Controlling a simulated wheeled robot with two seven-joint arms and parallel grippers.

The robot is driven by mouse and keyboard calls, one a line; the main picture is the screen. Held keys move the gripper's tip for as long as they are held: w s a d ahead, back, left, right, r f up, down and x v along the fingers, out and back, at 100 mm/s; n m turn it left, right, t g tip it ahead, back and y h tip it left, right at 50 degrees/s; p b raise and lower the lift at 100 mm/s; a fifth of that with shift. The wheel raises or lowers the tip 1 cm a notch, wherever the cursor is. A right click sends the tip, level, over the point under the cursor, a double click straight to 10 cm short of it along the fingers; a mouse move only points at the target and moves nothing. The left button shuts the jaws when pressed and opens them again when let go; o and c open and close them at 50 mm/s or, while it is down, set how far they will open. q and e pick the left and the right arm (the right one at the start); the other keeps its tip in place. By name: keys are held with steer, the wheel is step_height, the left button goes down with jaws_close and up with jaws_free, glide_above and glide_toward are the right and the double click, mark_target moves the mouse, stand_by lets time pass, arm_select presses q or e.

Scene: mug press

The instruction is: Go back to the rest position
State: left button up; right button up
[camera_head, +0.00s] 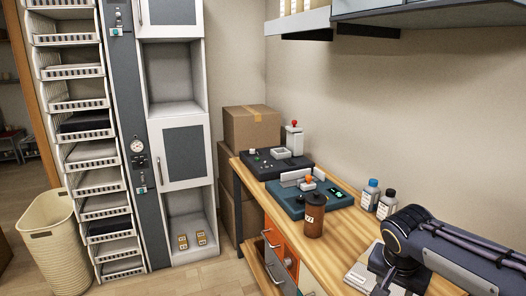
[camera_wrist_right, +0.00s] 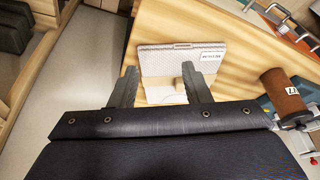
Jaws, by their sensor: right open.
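My right gripper (camera_wrist_right: 159,70) is open in the right wrist view, its two dark fingers apart with nothing held between them. Its fingertips are over or beside a pale patterned flat item (camera_wrist_right: 182,60) with a white label; I cannot tell if they touch it. My right arm (camera_head: 445,245) comes in from the right in the head view, over the front of the wooden bench (camera_head: 345,235); its gripper is not clearly visible there. My left gripper is in neither view.
A brown cylinder (camera_head: 314,218) with a label stands by the teal device (camera_head: 312,200). A dark device (camera_head: 272,165) is behind it. Two bottles (camera_head: 386,205) stand near the wall. Drawers (camera_head: 275,245) are below the bench. A shelf (camera_head: 330,18) hangs above.

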steer(key=s+a+n+t+y+p, duration=0.1)
steer(key=s+a+n+y+p, duration=0.1)
steer(key=s, duration=0.8)
steer(key=s+a+r+n+t+y+p, duration=0.1)
steer(key=s+a+n+y+p, duration=0.2)
steer(key=s, duration=0.8)
steer(key=a+n+y, duration=0.1)
steer(key=a, duration=0.1)
steer(key=shift+s+a+r+t, duration=0.2)
steer(key=shift+s+a+t, duration=0.1)
